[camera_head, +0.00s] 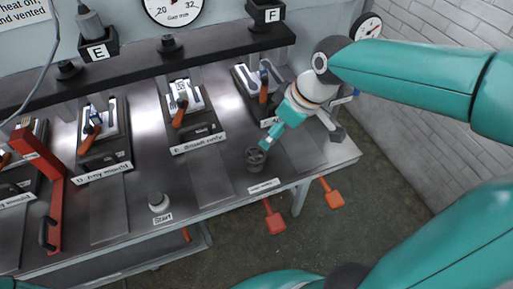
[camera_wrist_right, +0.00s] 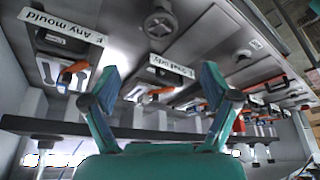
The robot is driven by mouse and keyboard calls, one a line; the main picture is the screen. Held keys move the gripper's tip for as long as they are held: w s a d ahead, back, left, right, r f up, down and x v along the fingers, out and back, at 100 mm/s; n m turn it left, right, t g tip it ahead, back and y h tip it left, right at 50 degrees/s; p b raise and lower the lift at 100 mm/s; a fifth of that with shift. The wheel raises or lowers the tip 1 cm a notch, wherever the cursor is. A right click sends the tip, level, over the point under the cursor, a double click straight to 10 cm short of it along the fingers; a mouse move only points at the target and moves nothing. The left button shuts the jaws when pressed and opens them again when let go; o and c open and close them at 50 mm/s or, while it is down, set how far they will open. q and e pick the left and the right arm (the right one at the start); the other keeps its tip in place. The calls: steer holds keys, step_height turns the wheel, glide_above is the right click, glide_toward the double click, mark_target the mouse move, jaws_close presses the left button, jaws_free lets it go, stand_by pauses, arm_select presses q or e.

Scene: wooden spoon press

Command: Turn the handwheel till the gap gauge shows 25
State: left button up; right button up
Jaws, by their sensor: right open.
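The handwheel (camera_head: 256,158) is a small dark grey wheel at the front of the steel bench, right of centre in the head view. It also shows near the top of the right wrist view (camera_wrist_right: 160,22). My right gripper (camera_head: 268,144) is just above and to the right of it in the head view. In the wrist view the gripper (camera_wrist_right: 160,74) has its fingers spread wide with nothing between them, and the wheel lies beyond the tips. The gap gauge (camera_head: 174,8) is cut off by the top edge; 20 and 32 show, its needle reading does not. My left gripper is not in view.
A Start button (camera_head: 159,202) stands at the front edge. A red lever frame (camera_head: 52,190) is at left. A second gauge (camera_head: 368,25) is at upper right.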

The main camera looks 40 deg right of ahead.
mark_target(256, 154)
steer(key=x, duration=1.3)
steer(key=shift+w+f, duration=0.15)
steer(key=shift+f, duration=0.25)
steer(key=shift+d, duration=0.1)
steer(key=c, duration=1)
